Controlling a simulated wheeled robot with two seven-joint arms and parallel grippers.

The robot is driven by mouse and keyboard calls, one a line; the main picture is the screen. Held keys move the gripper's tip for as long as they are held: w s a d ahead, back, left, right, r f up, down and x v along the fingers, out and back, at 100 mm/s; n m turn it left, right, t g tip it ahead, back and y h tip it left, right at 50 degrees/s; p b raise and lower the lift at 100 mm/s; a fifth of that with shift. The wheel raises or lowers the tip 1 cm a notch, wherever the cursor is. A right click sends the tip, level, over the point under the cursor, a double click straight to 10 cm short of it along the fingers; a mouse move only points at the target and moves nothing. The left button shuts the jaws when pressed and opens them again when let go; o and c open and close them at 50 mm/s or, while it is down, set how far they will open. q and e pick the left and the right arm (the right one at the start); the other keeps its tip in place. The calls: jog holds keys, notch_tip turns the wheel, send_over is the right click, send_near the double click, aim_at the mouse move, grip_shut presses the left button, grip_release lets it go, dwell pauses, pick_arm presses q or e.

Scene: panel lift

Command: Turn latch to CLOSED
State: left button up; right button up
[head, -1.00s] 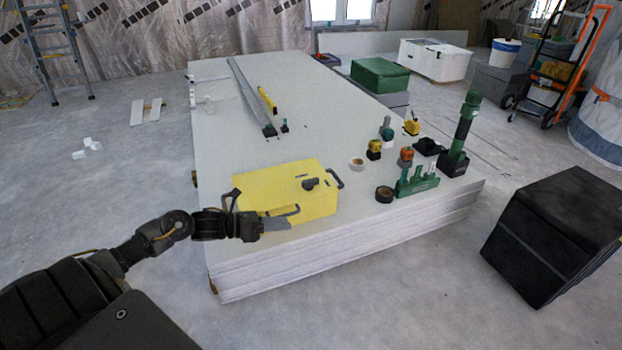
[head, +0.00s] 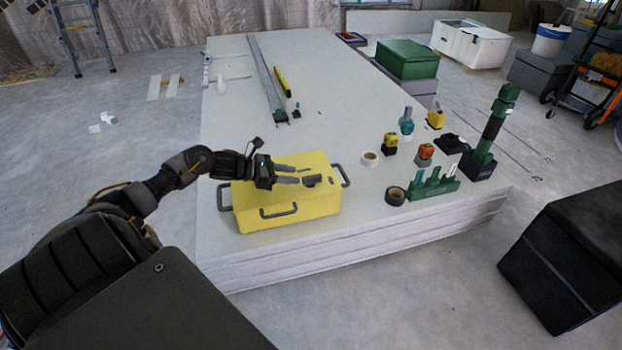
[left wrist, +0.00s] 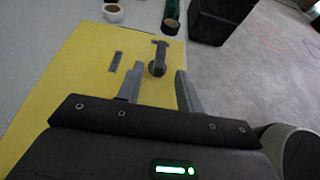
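The yellow box (head: 290,208) with dark handles sits on the near end of the stacked panels. A dark latch knob (head: 311,181) is on its top face, with a small dark label plate beside it; the lettering is too small to read. In the left wrist view the latch (left wrist: 158,60) stands just beyond the fingertips, between their lines. My left gripper (head: 298,175) is open and empty above the box top, its fingers pointing at the latch. I see no contact between the fingers and the latch. My right gripper is not in view.
The panel stack (head: 350,120) carries tape rolls (head: 395,196), a green tool rack (head: 433,188), a dark green cylinder in a black base (head: 491,135) and small tools at right. A black case (head: 565,255) stands on the floor at right. The panels' middle is clear.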

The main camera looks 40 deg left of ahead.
aim_at(308, 177)
pick_arm(q)
jog(key=b+x, duration=0.1)
jog(key=x, duration=0.6)
jog(key=shift+w+f, duration=0.1)
jog(key=shift+c, duration=0.5)
grip_shut()
